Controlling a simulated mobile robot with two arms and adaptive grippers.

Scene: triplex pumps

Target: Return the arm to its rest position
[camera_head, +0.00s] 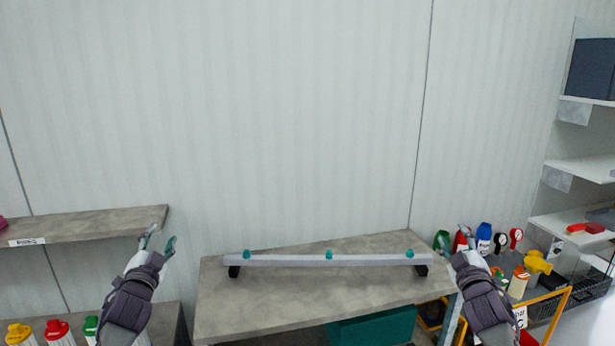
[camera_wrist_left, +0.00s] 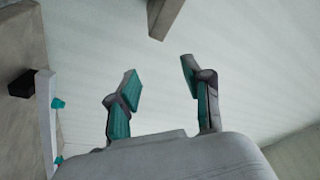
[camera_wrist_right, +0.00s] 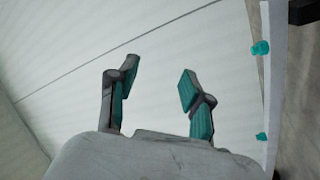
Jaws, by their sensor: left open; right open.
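My left gripper (camera_head: 158,241) is raised at the left, near the right end of the wall shelf in the head view. In the left wrist view its fingers (camera_wrist_left: 160,90) are apart with nothing between them. My right gripper (camera_head: 454,240) is raised at the right, by the right edge of the table. In the right wrist view its fingers (camera_wrist_right: 155,88) are apart and empty. Both forearms point up and forward. No held object shows in either hand.
A table (camera_head: 290,310) in the middle carries a long grey bar (camera_head: 290,260) with teal knobs. A shelf (camera_head: 90,224) is on the left wall, with capped bottles (camera_head: 57,331) below. Bottles (camera_head: 483,238), a yellow-framed cart (camera_head: 560,300) and shelving (camera_head: 575,168) stand at right.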

